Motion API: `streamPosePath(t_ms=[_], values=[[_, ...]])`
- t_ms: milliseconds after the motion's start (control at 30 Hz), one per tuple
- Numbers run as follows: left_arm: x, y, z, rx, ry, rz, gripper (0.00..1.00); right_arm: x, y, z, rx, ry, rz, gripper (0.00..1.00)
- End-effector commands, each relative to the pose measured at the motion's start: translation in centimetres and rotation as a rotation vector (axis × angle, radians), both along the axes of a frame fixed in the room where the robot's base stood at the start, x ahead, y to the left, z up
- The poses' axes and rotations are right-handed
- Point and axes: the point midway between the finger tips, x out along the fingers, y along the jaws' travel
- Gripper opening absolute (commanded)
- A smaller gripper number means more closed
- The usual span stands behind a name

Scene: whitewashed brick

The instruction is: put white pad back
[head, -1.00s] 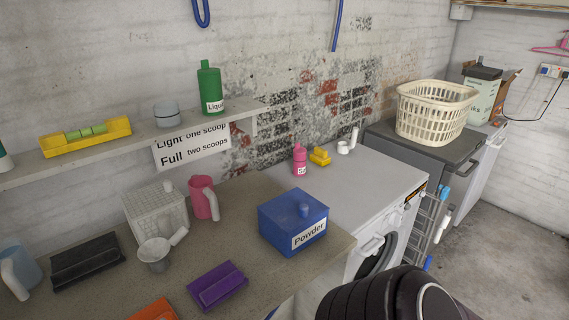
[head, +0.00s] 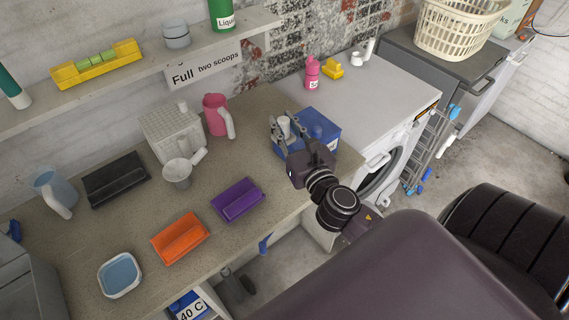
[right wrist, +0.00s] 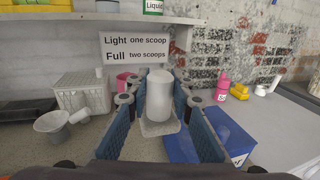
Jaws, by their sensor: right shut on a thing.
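The white pad (right wrist: 158,97) shows in the right wrist view as an upright white post on a flat, pale square base (right wrist: 160,128). My right gripper (right wrist: 159,100) is shut on the post. In the head view this gripper (head: 284,126) is at the left side of the blue Powder box (head: 318,126), over the worktop, and the white post (head: 284,127) shows between its fingers. The base is mostly hidden there. I cannot tell whether the base touches anything below. My left gripper is not in view.
On the worktop (head: 150,220) are a white wire-textured box (head: 165,131), a pink jug (head: 216,115), a white scoop (head: 177,174), black (head: 115,180), purple (head: 238,200) and orange (head: 180,238) blocks, and a shallow dish (head: 120,274). A shelf (head: 130,80) runs above. A washing machine (head: 350,95) stands right.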

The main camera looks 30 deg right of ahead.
Motion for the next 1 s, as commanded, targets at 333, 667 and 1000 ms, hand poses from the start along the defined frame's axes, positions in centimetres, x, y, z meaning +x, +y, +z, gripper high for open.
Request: streamPosePath(t_ms=[333, 667, 1000], values=[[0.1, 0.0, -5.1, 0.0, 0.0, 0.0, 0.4, -0.1, 0.0, -10.2, 0.006, 0.005, -0.005, 0.0], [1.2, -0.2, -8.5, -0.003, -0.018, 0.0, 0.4, -0.1, 0.0, -15.0, 0.002, 0.003, -0.001, 0.0], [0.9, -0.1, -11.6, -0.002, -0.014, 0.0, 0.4, 0.0, 0.1, -18.5, 0.002, 0.003, 0.0, 0.0]])
